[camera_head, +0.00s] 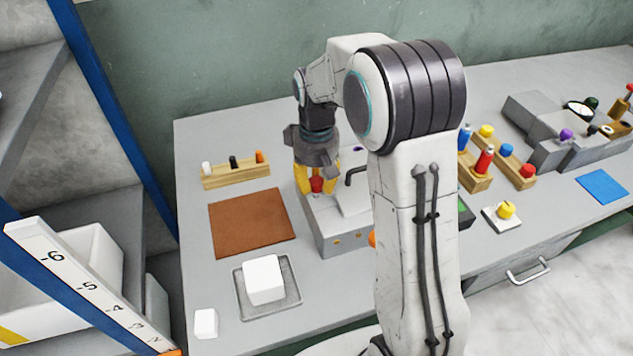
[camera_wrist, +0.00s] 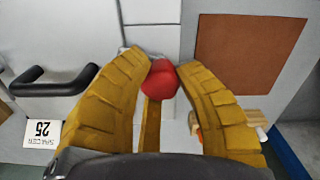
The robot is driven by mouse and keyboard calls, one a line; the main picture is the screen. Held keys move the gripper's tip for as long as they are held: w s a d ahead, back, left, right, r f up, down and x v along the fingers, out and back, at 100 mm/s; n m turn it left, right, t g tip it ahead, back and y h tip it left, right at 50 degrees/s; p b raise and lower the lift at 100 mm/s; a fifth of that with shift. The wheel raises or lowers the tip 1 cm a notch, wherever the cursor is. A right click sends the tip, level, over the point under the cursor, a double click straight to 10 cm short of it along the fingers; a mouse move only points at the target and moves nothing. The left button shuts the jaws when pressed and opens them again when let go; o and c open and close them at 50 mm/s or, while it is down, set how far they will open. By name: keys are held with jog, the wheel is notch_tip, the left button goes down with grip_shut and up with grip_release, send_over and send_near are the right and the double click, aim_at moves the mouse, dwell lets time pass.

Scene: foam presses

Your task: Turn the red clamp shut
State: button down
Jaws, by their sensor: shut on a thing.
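In the wrist view the red clamp (camera_wrist: 162,78) shows as a rounded red knob between my yellow fingers. My gripper (camera_head: 316,183) points down over it with its fingers on both sides, shut on the knob. In the wrist view my gripper (camera_wrist: 163,75) has its fingertips against the knob's sides. The clamp's lower part is hidden, so I cannot tell how far it is turned. My arm hides the right part of the press.
A black handle (camera_wrist: 55,80) is on the press beside the clamp. Left of the press lie a brown mat (camera_head: 250,222) and a grey tray (camera_head: 290,305) with a white block (camera_head: 263,279). A wooden rack (camera_head: 235,175) with small pegs stands behind the mat.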

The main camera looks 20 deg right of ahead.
aim_at(316, 180)
jog(key=shift+f+n, duration=0.1)
jog(key=shift+n, duration=1.8)
jog(key=c, duration=0.9)
grip_release()
jog(key=shift+o, duration=0.2)
notch_tip(316, 180, up, 12)
